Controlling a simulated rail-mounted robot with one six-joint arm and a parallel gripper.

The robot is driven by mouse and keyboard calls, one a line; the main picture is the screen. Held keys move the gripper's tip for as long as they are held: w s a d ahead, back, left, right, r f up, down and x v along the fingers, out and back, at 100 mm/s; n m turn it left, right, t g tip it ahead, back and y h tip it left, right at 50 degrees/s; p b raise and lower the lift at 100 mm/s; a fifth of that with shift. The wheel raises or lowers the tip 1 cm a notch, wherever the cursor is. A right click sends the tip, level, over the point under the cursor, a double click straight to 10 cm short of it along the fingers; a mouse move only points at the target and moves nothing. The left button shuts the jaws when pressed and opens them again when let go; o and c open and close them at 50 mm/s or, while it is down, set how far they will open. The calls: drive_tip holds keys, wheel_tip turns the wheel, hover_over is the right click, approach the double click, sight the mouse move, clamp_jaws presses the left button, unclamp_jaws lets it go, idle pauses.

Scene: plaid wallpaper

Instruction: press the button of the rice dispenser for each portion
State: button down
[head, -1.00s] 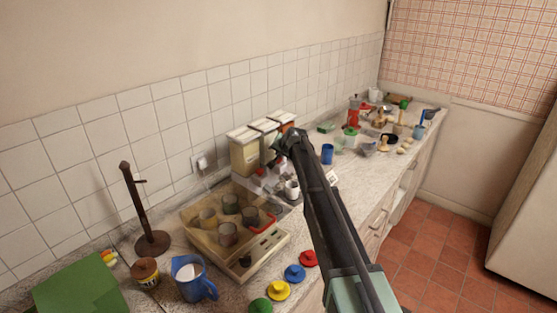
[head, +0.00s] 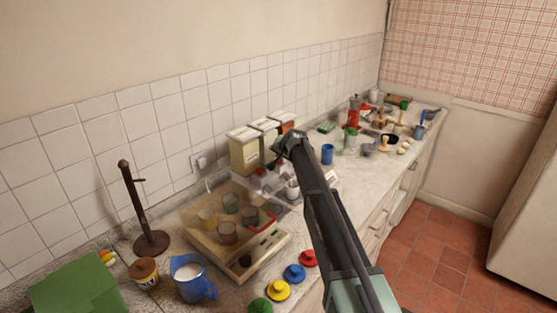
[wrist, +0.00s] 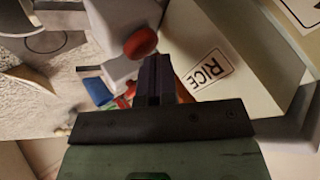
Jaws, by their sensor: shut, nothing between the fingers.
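The dispenser row (head: 245,157) stands against the tiled wall in the head view, with white lids on its boxes. In the wrist view the box labelled RICE (wrist: 232,66) fills the right side. A round red button (wrist: 140,42) sits on a pale housing to its left. My gripper (wrist: 154,62) is shut and empty, its dark fingers close to the button and beside the RICE label. I cannot tell whether they touch the button. In the head view my wrist hides the fingertips and part of the dispenser front.
A blue jug (head: 192,279), coloured lids (head: 295,273) and a paper towel stand (head: 151,243) are nearer. A blue cup (head: 327,154) and cluttered kitchenware lie to the right.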

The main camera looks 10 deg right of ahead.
idle(0.3)
drive_tip(key=shift+r+p, duration=1.1)
drive_tip(key=shift+p, duration=0.05)
wheel_tip(320, 180, up, 5)
drive_tip(key=p, duration=0.5)
idle(1.9)
wheel_tip(320, 180, up, 4)
drive_tip(key=p, duration=0.4)
hover_over(280, 160)
drive_tip(key=shift+r, duration=0.15)
wheel_tip(280, 160, down, 9)
drive_tip(key=b, duration=0.9)
drive_tip(key=shift+w+f, duration=0.1)
drive_tip(key=shift+f, duration=0.1)
idle(1.1)
drive_tip(key=shift+f+b, duration=0.4)
drive_tip(key=shift+b, duration=0.05)
